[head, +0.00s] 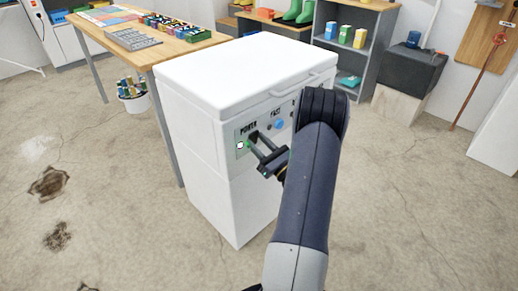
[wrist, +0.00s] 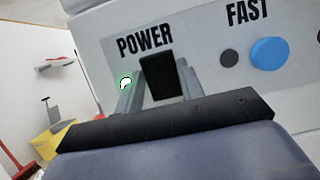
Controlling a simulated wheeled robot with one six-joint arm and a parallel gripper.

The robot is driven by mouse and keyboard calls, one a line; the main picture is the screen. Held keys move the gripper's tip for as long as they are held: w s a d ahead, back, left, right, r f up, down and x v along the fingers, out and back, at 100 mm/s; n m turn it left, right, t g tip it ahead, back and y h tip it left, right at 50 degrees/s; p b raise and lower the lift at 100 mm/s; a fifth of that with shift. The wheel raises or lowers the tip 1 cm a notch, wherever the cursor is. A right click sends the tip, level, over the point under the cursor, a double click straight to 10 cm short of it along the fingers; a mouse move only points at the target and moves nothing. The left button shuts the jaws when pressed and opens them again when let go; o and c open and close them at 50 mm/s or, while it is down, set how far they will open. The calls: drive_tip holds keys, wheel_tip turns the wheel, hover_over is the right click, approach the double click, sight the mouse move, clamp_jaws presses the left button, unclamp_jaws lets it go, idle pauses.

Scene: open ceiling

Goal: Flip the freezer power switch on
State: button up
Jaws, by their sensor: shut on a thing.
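The white chest freezer (head: 205,190) stands in the middle of the head view, with a grey control panel on its front. The black power switch (wrist: 162,76) sits under the word POWER in the wrist view. My gripper (head: 251,140) is at the panel, its two fingers shut on the switch, one on each side; it also shows in the wrist view (wrist: 161,88). The fingers hide the switch's side edges, and its tilt is hard to tell. A small light (wrist: 125,82) left of the switch shows white and green.
A blue round button (wrist: 269,52) and a smaller dark one (wrist: 229,57) sit right of the switch, near FAST. The freezer lid (head: 235,70) is closed. A wooden workbench (head: 185,45) stands behind left. Floor in front is clear.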

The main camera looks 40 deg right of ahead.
idle(0.3)
drive_tip(key=o, duration=1)
drive_tip(key=p+v, duration=0.1)
drive_tip(key=v, duration=0.9)
drive_tip(key=shift+s, duration=0.4)
drive_tip(key=shift+w, duration=0.15)
